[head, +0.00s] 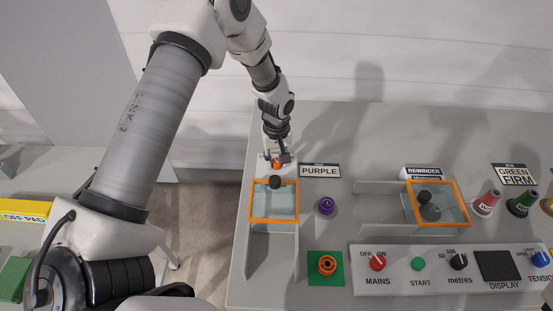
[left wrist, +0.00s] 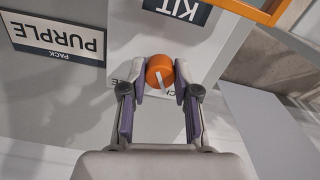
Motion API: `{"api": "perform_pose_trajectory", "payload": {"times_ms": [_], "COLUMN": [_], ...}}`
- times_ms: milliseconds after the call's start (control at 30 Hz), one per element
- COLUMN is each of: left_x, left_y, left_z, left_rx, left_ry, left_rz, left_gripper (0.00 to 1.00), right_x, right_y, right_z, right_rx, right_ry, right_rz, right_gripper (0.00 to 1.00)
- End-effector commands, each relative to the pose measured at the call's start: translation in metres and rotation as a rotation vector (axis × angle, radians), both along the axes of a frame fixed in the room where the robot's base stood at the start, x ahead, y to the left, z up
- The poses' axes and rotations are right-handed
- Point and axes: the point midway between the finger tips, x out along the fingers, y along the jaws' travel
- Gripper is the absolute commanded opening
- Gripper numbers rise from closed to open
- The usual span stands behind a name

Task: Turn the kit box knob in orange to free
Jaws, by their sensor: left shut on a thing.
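The kit box has an orange-framed clear lid (head: 252,202) with a black knob on it, at the left end of the table in the head view. Its orange knob (left wrist: 158,66) has a white pointer line and sits on a pale face below the KIT label (left wrist: 178,10) in the left wrist view. My left gripper (left wrist: 160,84) is shut on this knob, one purple-padded finger on each side. Small labels beside the knob are partly hidden by the fingers. In the head view my left gripper (head: 278,158) is at the box's far end. My right gripper is not in view.
A PURPLE pack sign (head: 320,171) stands just right of the box, with a purple spool (head: 326,206) nearer. An orange spool (head: 327,265) sits on a green pad. A rewinder box (head: 436,227), cones and a control panel (head: 400,285) are to the right.

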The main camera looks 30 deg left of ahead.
Motion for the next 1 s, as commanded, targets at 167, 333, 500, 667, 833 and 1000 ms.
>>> {"api": "perform_pose_trajectory", "payload": {"times_ms": [167, 333, 500, 667, 833, 1000], "left_x": [-0.001, -0.001, -0.001, -0.001, -0.001, -0.001], "left_y": [0.0, 0.0, 0.0, 0.0, 0.0, 0.0], "left_z": [-0.001, -0.001, -0.001, -0.001, -0.001, -0.002], "left_rx": [-0.001, -0.001, 0.0, 0.0, -0.001, 0.0], "left_ry": [0.002, 0.002, 0.004, 0.004, 0.005, 0.005], "left_rz": [-0.016, -0.068, -0.168, -0.3, -0.461, -0.622], "left_gripper": [0.0, 0.0, 0.0, 0.0, 0.0, 0.0], "right_x": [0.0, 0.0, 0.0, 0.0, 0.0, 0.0], "right_y": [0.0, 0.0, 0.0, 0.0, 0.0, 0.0], "right_z": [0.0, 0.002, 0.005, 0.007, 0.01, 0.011], "right_rx": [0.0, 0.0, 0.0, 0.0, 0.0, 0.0], "right_ry": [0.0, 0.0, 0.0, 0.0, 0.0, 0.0], "right_rz": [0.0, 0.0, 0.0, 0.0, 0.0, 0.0], "right_gripper": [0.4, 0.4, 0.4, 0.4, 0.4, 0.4]}}
